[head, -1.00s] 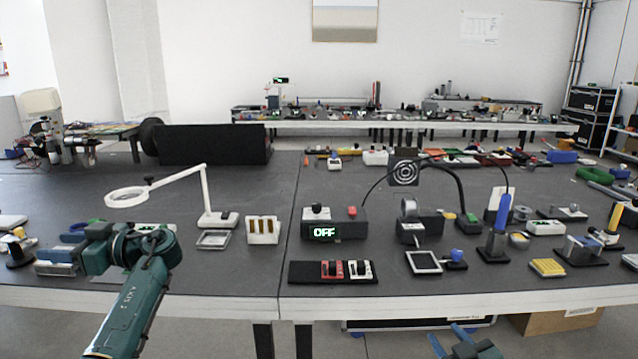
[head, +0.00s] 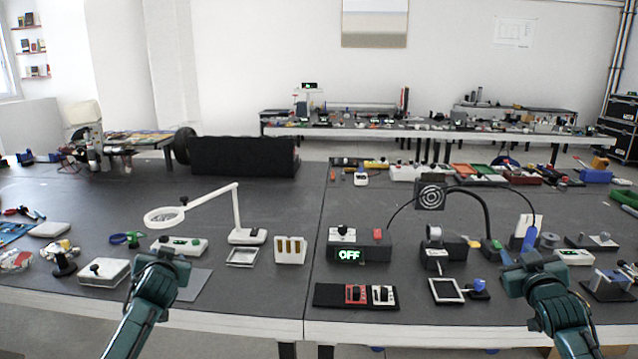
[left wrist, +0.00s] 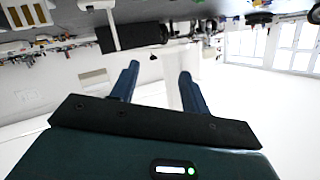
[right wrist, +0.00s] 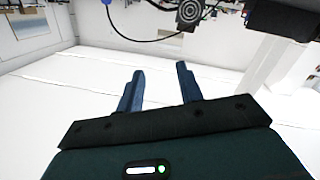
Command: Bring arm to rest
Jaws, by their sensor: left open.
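My left gripper (left wrist: 157,85) is open in the left wrist view, with two blue fingers apart and nothing between them. In the head view the left arm's teal end (head: 160,272) is in front of the left bench half, and its fingers are mostly hidden. My right gripper (right wrist: 160,88) is open and empty in the right wrist view. In the head view the right gripper (head: 528,258) is over the front edge of the right bench half, near the blue-handled device. Neither gripper holds anything.
The dark bench (head: 270,205) carries a magnifier lamp (head: 237,212), a box reading OFF (head: 360,248), a black strip with red and white switches (head: 356,295) and a framed pad (head: 446,290). Bare bench top lies behind the lamp.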

